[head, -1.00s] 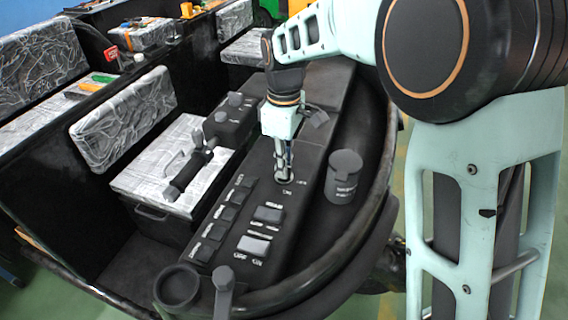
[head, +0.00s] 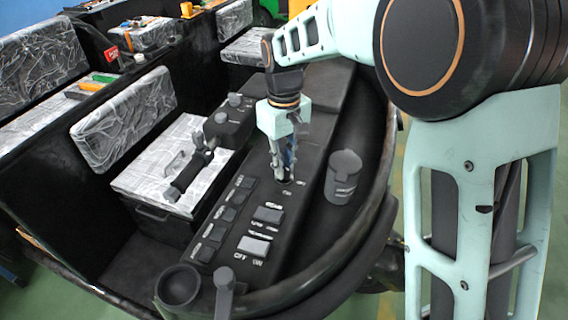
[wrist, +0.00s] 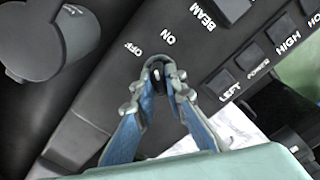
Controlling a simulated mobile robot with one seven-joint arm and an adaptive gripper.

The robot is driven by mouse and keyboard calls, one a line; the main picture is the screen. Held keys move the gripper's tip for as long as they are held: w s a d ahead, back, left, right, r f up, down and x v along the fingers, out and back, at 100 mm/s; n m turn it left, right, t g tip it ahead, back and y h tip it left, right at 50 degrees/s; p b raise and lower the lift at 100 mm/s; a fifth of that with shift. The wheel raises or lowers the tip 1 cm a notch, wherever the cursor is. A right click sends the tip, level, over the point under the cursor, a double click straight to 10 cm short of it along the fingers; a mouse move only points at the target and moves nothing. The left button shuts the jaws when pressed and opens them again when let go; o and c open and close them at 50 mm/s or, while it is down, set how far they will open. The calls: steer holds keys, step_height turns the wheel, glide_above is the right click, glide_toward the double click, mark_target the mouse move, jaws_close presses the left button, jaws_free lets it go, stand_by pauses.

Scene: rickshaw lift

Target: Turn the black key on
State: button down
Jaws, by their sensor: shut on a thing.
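The black key (wrist: 157,74) is at the dash panel, mostly hidden between my fingertips, so its exact angle cannot be told. My gripper (wrist: 160,70) is shut on it, with one finger on each side. The ON label (wrist: 168,38) is just beyond the fingertips, and the OFF label (wrist: 133,48) is to its left. In the head view my gripper (head: 284,178) points down at the panel and hides the key.
A dark cylindrical cup-like part (head: 343,177) stands right of my gripper. Rows of labelled switches (head: 254,245) lie nearer on the panel. A lever (head: 188,172) is to the left, and a curved black rim (head: 375,215) bounds the right side.

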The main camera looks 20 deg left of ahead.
steer(key=m, duration=0.5)
steer(key=shift+m, duration=0.3)
stand_by(0.4)
steer(key=c, duration=2)
jaws_free()
steer(key=shift+o, duration=0.2)
steer(key=shift+r, duration=0.1)
step_height(320, 180, up, 12)
